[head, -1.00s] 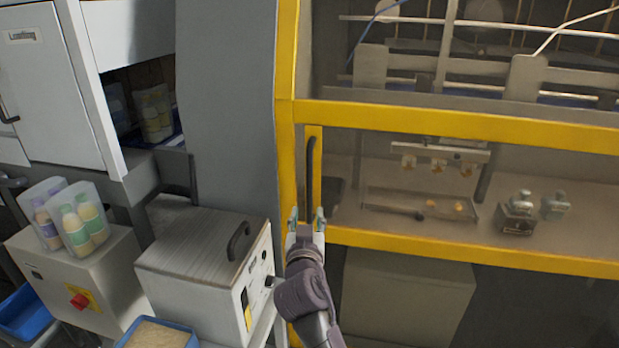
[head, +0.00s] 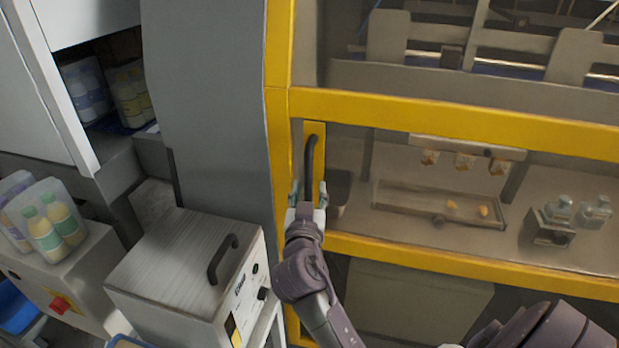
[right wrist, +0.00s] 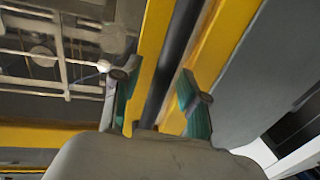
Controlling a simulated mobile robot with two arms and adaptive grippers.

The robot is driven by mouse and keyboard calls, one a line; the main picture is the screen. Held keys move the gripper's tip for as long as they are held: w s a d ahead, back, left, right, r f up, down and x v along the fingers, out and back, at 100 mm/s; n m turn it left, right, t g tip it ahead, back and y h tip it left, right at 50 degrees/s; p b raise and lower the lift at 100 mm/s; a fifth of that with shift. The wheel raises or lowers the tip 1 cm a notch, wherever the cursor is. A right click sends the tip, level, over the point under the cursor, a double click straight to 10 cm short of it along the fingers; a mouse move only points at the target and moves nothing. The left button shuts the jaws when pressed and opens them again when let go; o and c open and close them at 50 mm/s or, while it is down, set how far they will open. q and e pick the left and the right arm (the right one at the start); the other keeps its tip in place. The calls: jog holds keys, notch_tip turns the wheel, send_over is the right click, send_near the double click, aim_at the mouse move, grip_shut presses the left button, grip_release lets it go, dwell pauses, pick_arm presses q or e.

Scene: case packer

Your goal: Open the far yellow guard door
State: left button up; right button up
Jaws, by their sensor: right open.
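The yellow guard door (head: 440,115) has a yellow frame around clear panels and looks closed. Its dark vertical bar handle (head: 310,158) is on a yellow plate at the door's left side. My right gripper (head: 308,192) is open at the lower end of the handle. In the right wrist view the dark handle bar (right wrist: 176,60) runs between the two teal-padded fingers of the gripper (right wrist: 160,105), and I cannot tell whether they touch it. My left gripper is not in view.
A grey-topped machine box (head: 185,265) with a black handle stands left of my right arm. Bottle packs (head: 45,230) sit further left. Behind the door are a tray (head: 430,205) and small bottles (head: 560,208). A grey column (head: 215,120) borders the door.

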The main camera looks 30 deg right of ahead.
jog(key=shift+w+d, duration=0.1)
jog(key=shift+a+r, duration=0.15)
jog(key=shift+a, duration=0.05)
jog(key=shift+c, duration=0.7)
grip_shut()
jog(key=shift+d, duration=0.15)
